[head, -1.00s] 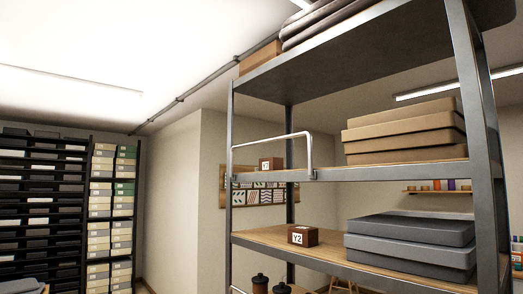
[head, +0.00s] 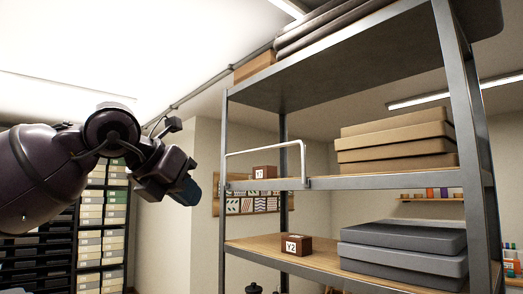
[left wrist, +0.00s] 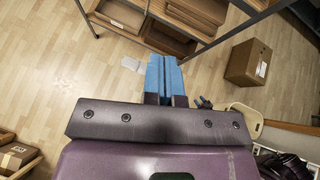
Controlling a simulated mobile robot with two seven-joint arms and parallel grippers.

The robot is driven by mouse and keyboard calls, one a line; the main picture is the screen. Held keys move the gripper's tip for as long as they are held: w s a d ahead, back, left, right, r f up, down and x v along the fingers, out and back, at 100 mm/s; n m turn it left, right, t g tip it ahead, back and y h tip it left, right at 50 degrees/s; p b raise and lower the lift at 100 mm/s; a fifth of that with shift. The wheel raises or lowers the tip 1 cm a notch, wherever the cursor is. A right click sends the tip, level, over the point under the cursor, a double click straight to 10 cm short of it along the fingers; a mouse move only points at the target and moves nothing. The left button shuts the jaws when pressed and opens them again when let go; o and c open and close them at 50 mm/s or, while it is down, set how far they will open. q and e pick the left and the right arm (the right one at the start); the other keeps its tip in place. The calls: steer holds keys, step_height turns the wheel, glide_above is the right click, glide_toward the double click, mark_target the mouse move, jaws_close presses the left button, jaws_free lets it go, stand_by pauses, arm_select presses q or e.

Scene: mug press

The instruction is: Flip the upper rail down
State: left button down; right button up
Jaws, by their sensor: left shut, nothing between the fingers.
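The upper rail (head: 266,149) is a pale metal bar standing raised along the front edge of the upper shelf (head: 400,182), on the left half. Its right leg ends at a bracket on the shelf edge. A small brown box with a white label (head: 264,172) sits behind the rail. My left gripper (head: 189,190) is left of the shelf unit, apart from the rail. Its blue fingers are together and empty, as the left wrist view (left wrist: 164,76) shows. My right gripper is not in view.
The metal shelf unit's front left post (head: 223,200) stands between my left gripper and the rail. A box labelled Y2 (head: 296,245) sits on the lower shelf (head: 325,262). Tan boxes (head: 395,140) and grey boxes (head: 402,250) fill the right side.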

arm_select(q)
steer(key=s+d+f+n+g+h, duration=0.1)
steer(key=d+f+n+g+h, duration=0.15)
steer(key=f+h, duration=0.8)
steer(key=s+d+f+n+g+h, duration=0.1)
steer(key=d+f+n+g+h, duration=0.2)
steer(key=f, duration=1.4)
steer(key=s+a+f+n+t+y, duration=0.2)
steer(key=a+f+n+t+y, duration=0.35)
steer(key=f+n+t, duration=0.4)
steer(key=s+a+f+n+t+y, duration=0.1)
steer(key=a+f+n+t+y, duration=0.5)
steer(key=f+n, duration=0.6)
steer(key=s+a+f+n+g+y, duration=0.3)
steer(key=s+f+n, duration=0.4)
steer(key=s+f, duration=0.4)
steer(key=s+a+f+n+g+y, duration=0.4)
steer(key=s+a+f+n+y, duration=0.2)
steer(key=s+f, duration=0.4)
steer(key=shift+s+a+f+n+g, duration=0.35)
steer(key=shift+a+f+n, duration=0.25)
steer(key=shift+f, duration=0.35)
